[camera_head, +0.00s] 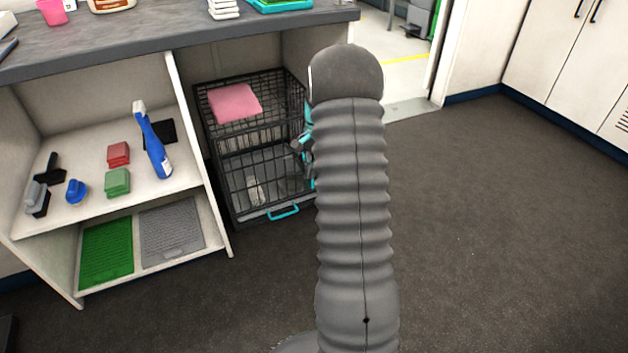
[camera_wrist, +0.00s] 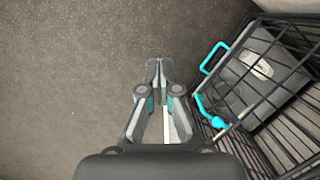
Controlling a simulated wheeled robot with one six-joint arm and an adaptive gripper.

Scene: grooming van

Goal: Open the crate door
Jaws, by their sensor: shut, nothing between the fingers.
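The black wire crate (camera_head: 255,185) stands on the floor beside the shelf unit in the head view. A cyan handle (camera_head: 283,212) sits low at its front. In the wrist view the crate (camera_wrist: 285,85) fills the right side, with a looped cyan handle (camera_wrist: 213,58) and a second cyan piece like a latch (camera_wrist: 210,112) on its wires. My gripper (camera_wrist: 158,64) is shut and empty, left of the latch-like piece and apart from it. In the head view my arm hides the crate's right side and most of the gripper. I cannot tell whether the door is ajar.
A pink folded cloth (camera_head: 234,102) lies on the crate. The shelf unit (camera_head: 190,150) at left holds brushes, a blue spray bottle (camera_head: 154,145) and folded cloths. The dark floor (camera_head: 490,220) at right is clear. White cabinets (camera_head: 575,50) stand at the back right.

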